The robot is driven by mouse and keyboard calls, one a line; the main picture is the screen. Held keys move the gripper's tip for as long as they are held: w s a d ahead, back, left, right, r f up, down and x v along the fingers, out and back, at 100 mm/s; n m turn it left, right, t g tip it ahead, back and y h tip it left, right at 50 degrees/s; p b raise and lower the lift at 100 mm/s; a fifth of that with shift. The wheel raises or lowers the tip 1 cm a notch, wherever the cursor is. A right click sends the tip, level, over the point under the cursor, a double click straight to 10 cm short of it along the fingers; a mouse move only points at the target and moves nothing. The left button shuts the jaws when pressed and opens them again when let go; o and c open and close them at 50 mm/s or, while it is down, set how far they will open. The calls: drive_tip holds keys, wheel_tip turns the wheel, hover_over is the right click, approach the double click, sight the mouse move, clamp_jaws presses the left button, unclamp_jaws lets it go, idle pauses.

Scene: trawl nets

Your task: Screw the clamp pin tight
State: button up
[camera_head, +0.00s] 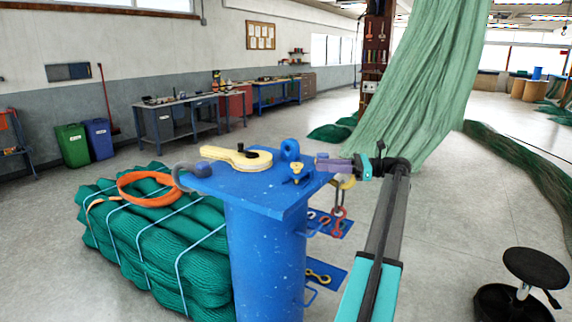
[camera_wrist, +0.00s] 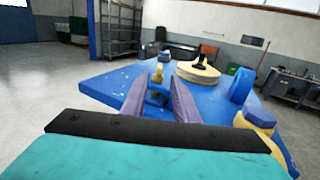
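The small yellow clamp pin (camera_head: 297,169) stands near the right edge of the blue top plate (camera_head: 225,185). It also shows in the wrist view (camera_wrist: 158,73), above a small blue part and framed in the gap between my fingers. My gripper (camera_head: 320,161) comes in from the right, level just above the plate, with purple fingers. In the wrist view the fingers (camera_wrist: 160,92) are apart with nothing gripped. The pin appears just beyond the fingertips; I cannot tell whether they touch it. How far the pin is screwed in is not visible.
A yellow fitting with a black knob (camera_head: 236,157), a blue ring (camera_head: 290,149) and a grey hook (camera_head: 188,176) are on the plate. Shackles hang on side racks (camera_head: 325,222) below. Bundled green netting (camera_head: 150,235) with an orange ring (camera_head: 146,188) lies at left.

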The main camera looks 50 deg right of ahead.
sight(297, 166)
drive_tip(key=shift+w+a, duration=0.1)
drive_tip(key=p+x, duration=0.3)
drive_tip(key=x, duration=0.8)
drive_tip(key=shift+w+a, duration=0.1)
drive_tip(key=shift+w, duration=0.1)
drive_tip(key=shift+p+x, duration=0.4)
drive_tip(key=shift+x, duration=0.55)
clamp_jaws()
